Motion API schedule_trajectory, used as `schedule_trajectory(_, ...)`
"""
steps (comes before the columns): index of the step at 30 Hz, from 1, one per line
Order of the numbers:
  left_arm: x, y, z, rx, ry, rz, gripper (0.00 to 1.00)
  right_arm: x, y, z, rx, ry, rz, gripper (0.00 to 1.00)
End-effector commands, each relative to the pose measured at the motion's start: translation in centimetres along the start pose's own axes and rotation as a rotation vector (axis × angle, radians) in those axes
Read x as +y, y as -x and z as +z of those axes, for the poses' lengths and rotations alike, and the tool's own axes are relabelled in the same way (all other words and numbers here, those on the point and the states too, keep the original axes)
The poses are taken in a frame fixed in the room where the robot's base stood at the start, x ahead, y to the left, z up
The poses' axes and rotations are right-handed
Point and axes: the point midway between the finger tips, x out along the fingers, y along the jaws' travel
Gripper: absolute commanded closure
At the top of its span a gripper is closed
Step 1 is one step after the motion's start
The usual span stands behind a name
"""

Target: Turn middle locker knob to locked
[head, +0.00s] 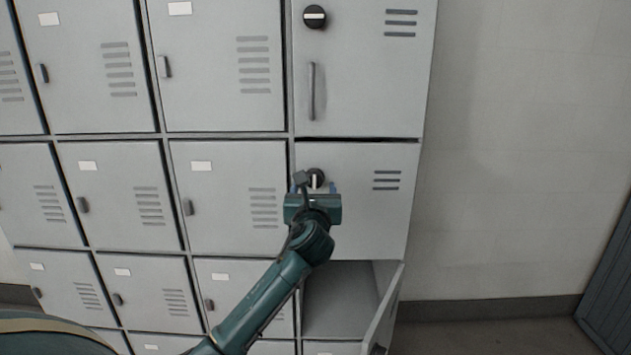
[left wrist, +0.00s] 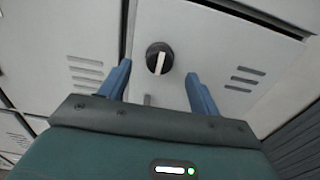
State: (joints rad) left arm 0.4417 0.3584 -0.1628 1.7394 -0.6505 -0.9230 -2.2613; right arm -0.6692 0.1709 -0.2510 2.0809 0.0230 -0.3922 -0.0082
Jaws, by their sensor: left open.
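The middle locker knob (head: 315,179) is a round black dial with a white bar, on the middle door (head: 354,215) of the right locker column. In the left wrist view the knob (left wrist: 159,58) shows whole, its white bar near upright and slightly tilted. My left gripper (head: 317,188) is in front of the knob in the head view and covers its lower part. In the left wrist view its two blue fingers (left wrist: 158,80) are open, one on each side below the knob, with nothing between them. I cannot tell that they touch it. My right gripper is not in view.
The upper locker door (head: 360,80) has a similar knob (head: 314,16), its white bar level, and a vertical handle (head: 312,91). The lower right locker door (head: 384,312) stands open. Bare wall (head: 510,150) lies to the right; smaller lockers fill the left.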

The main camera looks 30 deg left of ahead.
Motion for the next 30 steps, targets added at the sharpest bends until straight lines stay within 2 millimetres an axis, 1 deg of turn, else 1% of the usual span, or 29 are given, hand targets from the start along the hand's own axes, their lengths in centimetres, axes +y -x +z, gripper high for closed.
schedule_trajectory(1,0.0,-1.1,0.1,0.001,0.002,0.003,0.37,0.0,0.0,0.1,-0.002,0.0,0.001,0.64)
schedule_trajectory(3,0.0,-2.3,0.1,0.001,0.002,0.002,0.37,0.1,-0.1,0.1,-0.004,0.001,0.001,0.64)
schedule_trajectory(6,0.0,-3.6,0.0,0.0,0.002,0.0,0.37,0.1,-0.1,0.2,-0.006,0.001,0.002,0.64)
schedule_trajectory(9,0.0,-4.6,0.0,0.0,0.002,0.0,0.37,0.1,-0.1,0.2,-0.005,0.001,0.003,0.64)
schedule_trajectory(14,0.0,-5.2,-0.1,0.001,0.002,-0.001,0.37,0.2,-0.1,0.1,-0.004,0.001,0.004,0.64)
schedule_trajectory(21,0.0,-5.2,0.0,0.001,0.002,-0.001,0.37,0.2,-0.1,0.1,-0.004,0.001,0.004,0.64)
schedule_trajectory(23,0.0,-5.2,0.0,0.001,0.002,-0.001,0.41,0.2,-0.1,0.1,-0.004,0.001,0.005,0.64)
schedule_trajectory(30,0.0,-5.2,-0.1,0.001,0.001,-0.001,0.61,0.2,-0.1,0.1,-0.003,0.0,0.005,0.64)
